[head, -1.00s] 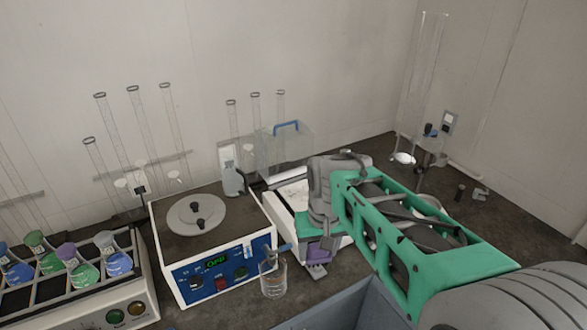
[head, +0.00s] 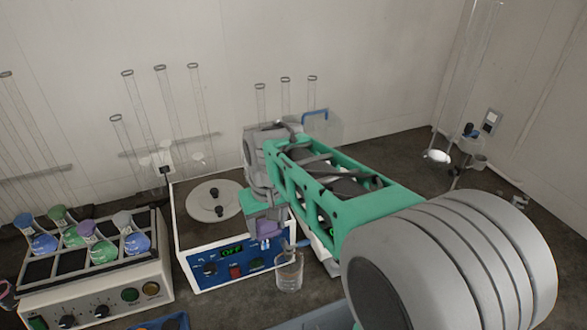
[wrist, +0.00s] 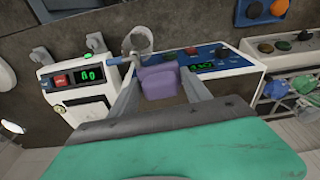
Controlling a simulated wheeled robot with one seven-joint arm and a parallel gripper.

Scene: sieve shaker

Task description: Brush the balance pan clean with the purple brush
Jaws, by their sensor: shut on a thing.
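My gripper (wrist: 160,95) is shut on the purple brush (wrist: 158,82), whose purple block shows between the fingers in the wrist view. The bristles cannot be made out. The white balance (wrist: 92,108), with a lit green display, is at the left in the wrist view. In the head view my arm covers most of it, leaving a white edge (head: 328,256). The balance pan is hidden, so its state cannot be told.
The blue-panelled device (head: 190,245) carries a round grey lid. A glass beaker (head: 289,272) with a blue stick stands at its front right corner. A flask rack (head: 40,292) is at left. A clear box with blue handle (head: 318,118) is behind my arm. Counter at right has free room.

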